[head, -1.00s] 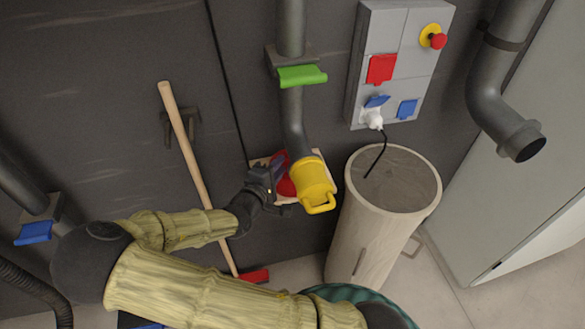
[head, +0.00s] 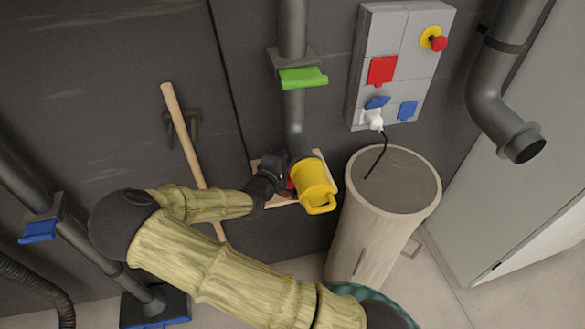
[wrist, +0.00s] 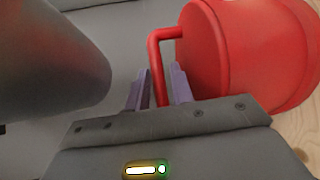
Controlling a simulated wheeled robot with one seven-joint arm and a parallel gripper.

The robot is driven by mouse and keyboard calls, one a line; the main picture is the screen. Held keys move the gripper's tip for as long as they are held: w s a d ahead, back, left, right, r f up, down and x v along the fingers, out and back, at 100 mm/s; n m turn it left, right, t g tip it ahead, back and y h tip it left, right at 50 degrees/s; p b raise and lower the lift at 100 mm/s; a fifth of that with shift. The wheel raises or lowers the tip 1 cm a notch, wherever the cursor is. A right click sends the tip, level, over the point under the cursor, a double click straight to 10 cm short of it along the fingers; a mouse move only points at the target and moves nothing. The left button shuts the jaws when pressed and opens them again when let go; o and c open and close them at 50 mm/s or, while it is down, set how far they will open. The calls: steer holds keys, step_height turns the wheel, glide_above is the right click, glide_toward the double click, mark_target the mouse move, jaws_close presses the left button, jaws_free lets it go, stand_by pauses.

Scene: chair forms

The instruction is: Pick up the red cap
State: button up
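The red cap (wrist: 255,50) fills the upper right of the wrist view, with its bent red handle reaching left and down. My gripper (wrist: 160,85) has its two purple fingers close on either side of this handle, with little gap, and looks shut on it. In the head view only a small part of the red cap (head: 291,186) shows, between my dark gripper (head: 277,184) and the yellow cap. A wooden board (head: 323,164) lies behind and under the caps.
A yellow cap (head: 313,181) with a handle is right beside my gripper, under a grey pipe (head: 294,120) with a green lever (head: 302,78). A wooden bin (head: 365,225) stands to the right. A wooden-handled tool (head: 180,130) leans at the left.

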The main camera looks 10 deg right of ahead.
stand_by(0.4)
jaws_close()
stand_by(1.3)
